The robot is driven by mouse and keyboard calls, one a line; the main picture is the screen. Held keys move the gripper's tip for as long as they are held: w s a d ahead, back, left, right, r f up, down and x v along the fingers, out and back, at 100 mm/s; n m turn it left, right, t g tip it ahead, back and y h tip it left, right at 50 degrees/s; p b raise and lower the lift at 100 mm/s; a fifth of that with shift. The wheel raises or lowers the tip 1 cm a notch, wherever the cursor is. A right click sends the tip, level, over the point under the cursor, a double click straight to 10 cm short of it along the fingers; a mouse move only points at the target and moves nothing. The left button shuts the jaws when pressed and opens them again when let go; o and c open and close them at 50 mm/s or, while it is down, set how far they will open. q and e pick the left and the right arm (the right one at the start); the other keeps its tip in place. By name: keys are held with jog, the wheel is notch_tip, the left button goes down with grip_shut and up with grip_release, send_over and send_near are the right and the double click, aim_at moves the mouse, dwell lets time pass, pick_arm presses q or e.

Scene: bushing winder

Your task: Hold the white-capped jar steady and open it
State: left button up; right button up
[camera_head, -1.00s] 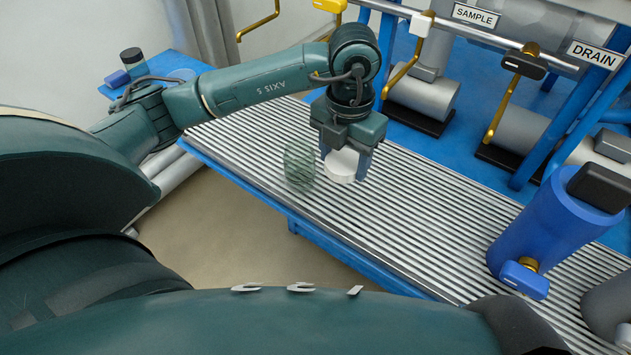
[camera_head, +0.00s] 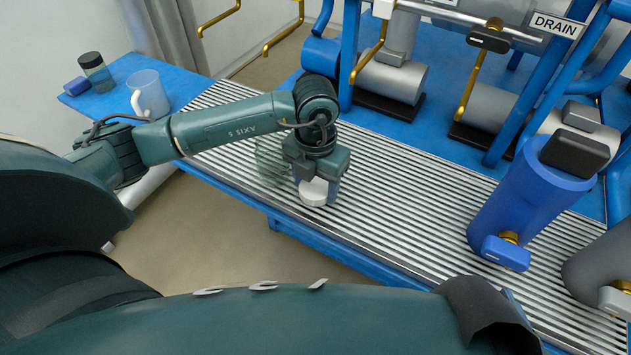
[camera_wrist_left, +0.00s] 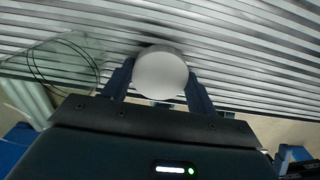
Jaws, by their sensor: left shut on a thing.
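My left gripper (camera_head: 317,187) is shut on a round white cap (camera_head: 313,193). It is low over the ribbed table, near the front edge. In the left wrist view the white cap (camera_wrist_left: 161,72) sits between the two fingers of the left gripper (camera_wrist_left: 160,85). I cannot see a jar body under the cap. A clear greenish glass jar (camera_head: 270,163) stands just left of the gripper, partly hidden by it. The glass jar (camera_wrist_left: 62,62) also shows at the left of the wrist view, with no cap visible on it. My right gripper is out of view.
The ribbed table (camera_head: 400,210) is clear to the right of the gripper. A blue cylinder (camera_head: 520,200) with a valve stands further right. Blue pipe racks (camera_head: 345,55) line the back. A mug (camera_head: 148,95) and a dark-lidded jar (camera_head: 95,72) stand on a blue side table.

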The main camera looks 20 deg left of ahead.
pick_arm(q)
jog(key=shift+f, duration=0.2)
jog(key=o, duration=1.1)
jog(key=shift+r, duration=0.1)
